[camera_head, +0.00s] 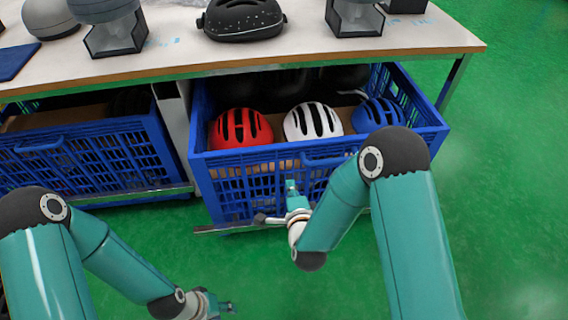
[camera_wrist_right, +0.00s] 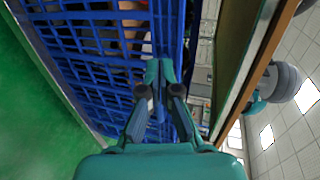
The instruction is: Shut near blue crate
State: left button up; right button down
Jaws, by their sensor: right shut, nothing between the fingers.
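The near blue crate (camera_head: 232,186) is pulled out from under the table on the right side. It holds a red helmet (camera_head: 241,128), a white helmet (camera_head: 312,122) and a blue helmet (camera_head: 377,114). My right gripper (camera_head: 291,186) is shut and empty at the crate's front wall, below its handle (camera_head: 322,156). In the right wrist view the shut fingertips (camera_wrist_right: 160,72) are close to the blue lattice (camera_wrist_right: 100,40); I cannot tell if they touch. My left gripper (camera_head: 228,307) is low over the floor, away from the crate; its jaws are too small to read.
Another blue crate (camera_head: 85,157) sits under the table at left, farther in. The table top (camera_head: 180,56) carries a black helmet (camera_head: 243,18) and several stands. Green floor (camera_head: 500,180) is free at right and in front.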

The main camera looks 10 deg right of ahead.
aim_at(283, 154)
jog(key=x, duration=0.4)
jog(key=b+x, duration=0.1)
jog(key=x, duration=0.6)
jog(key=shift+w+r, duration=0.25)
jog(key=shift+w, duration=0.7)
jog(key=shift+d, duration=0.1)
